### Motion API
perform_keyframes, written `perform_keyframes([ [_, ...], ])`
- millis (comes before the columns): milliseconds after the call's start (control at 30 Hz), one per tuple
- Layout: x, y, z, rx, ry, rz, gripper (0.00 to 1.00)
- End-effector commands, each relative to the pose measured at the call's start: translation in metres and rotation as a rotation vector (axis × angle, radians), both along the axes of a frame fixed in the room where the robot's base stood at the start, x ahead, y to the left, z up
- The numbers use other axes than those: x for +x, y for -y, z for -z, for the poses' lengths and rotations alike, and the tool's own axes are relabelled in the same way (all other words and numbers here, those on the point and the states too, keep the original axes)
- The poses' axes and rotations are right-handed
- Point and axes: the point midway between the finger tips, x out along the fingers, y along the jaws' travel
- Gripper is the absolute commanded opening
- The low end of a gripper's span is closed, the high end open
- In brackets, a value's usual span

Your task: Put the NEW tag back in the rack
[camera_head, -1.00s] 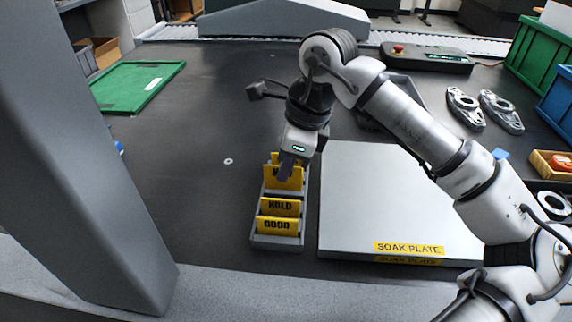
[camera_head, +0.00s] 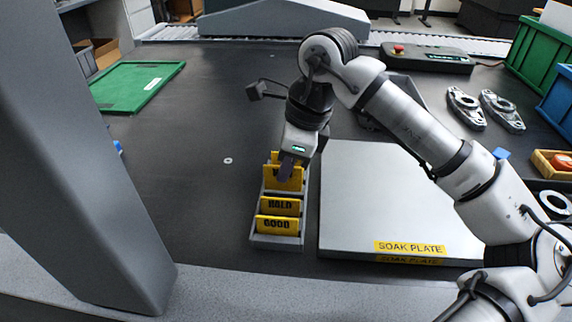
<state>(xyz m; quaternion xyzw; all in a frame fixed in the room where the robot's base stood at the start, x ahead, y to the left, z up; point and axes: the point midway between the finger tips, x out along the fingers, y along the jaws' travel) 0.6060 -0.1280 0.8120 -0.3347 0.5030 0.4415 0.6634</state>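The tag rack (camera_head: 277,242) is a narrow grey tray with slots, standing on the dark table just left of the soak plate. Yellow tags stand in it: GOOD (camera_head: 277,225) at the front, HOLD (camera_head: 281,206) behind it, and a further yellow tag (camera_head: 283,183) at the back. That tag's lettering is mostly covered by my finger, so I cannot read it in full; a yellow edge also shows behind it. My gripper (camera_head: 287,171) points down at this back tag, a dark finger in front of its face. The finger gap is hidden.
The grey soak plate (camera_head: 400,200) lies close to the rack's right side. A green tray (camera_head: 137,86) lies at the far left. Metal parts (camera_head: 484,110) and bins stand at the right. A grey column (camera_head: 75,150) blocks the left foreground. The table left of the rack is clear apart from a small washer (camera_head: 228,161).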

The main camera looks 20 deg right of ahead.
Motion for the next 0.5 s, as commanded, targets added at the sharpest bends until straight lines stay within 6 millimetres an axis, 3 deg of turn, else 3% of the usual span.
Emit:
perform_keyframes([
  [500,0.0000,0.0000,0.0081,0.000,0.000,0.000,0.00],
])
